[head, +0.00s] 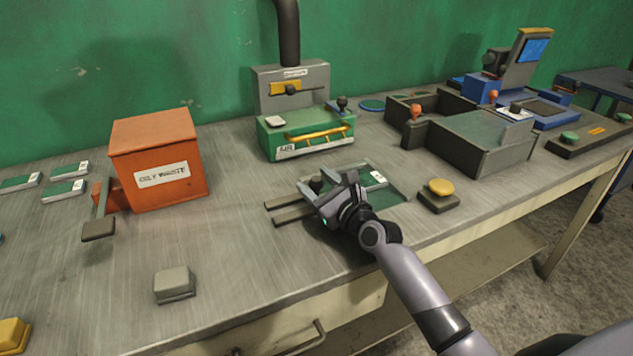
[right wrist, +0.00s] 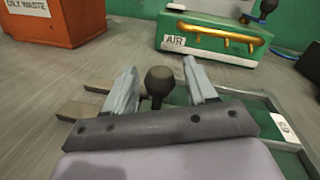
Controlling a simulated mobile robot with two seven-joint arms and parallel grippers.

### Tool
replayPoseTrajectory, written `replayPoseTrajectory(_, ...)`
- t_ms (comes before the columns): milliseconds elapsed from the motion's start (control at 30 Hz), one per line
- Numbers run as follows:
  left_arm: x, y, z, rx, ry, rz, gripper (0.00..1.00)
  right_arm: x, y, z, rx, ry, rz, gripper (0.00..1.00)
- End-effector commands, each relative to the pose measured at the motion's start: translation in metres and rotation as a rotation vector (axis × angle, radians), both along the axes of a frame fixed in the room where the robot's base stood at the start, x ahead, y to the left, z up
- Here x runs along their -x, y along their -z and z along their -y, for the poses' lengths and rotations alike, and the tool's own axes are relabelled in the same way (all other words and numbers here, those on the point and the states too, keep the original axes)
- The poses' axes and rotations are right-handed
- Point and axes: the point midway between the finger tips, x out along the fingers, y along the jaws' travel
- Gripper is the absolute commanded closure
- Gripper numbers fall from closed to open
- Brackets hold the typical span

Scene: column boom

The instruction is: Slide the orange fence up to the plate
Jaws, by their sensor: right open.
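My right gripper (head: 322,190) is open over a fixture on the bench with two grey rails (head: 290,211). In the right wrist view my right gripper (right wrist: 161,80) has one finger on each side of a dark round knob (right wrist: 160,82), with gaps showing. The same knob (head: 316,183) shows in the head view. A green plate (head: 397,194) lies at the fixture's right, beside a white label (head: 378,178). I cannot make out an orange fence; the gripper hides part of the fixture. My left gripper is not in view.
An orange waste box (head: 160,160) stands left of the fixture. A green AIR unit (head: 300,140) with a yellow handle stands behind it. A yellow button (head: 440,188) and a grey bin (head: 480,142) are to the right.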

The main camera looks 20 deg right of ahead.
Motion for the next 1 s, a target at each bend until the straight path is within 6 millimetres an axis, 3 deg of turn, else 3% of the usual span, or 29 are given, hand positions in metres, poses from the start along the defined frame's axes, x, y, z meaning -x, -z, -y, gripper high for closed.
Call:
replayPoseTrajectory(300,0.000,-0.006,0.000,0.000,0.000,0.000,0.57,0.042,0.000,0.008,-0.001,0.001,-0.001,0.44)
replayPoseTrajectory(500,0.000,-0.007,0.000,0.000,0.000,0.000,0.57,0.059,0.000,0.012,-0.001,0.002,0.000,0.44)
replayPoseTrajectory(1000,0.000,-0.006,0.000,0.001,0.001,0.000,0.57,0.064,-0.001,0.013,0.000,0.002,0.002,0.44)
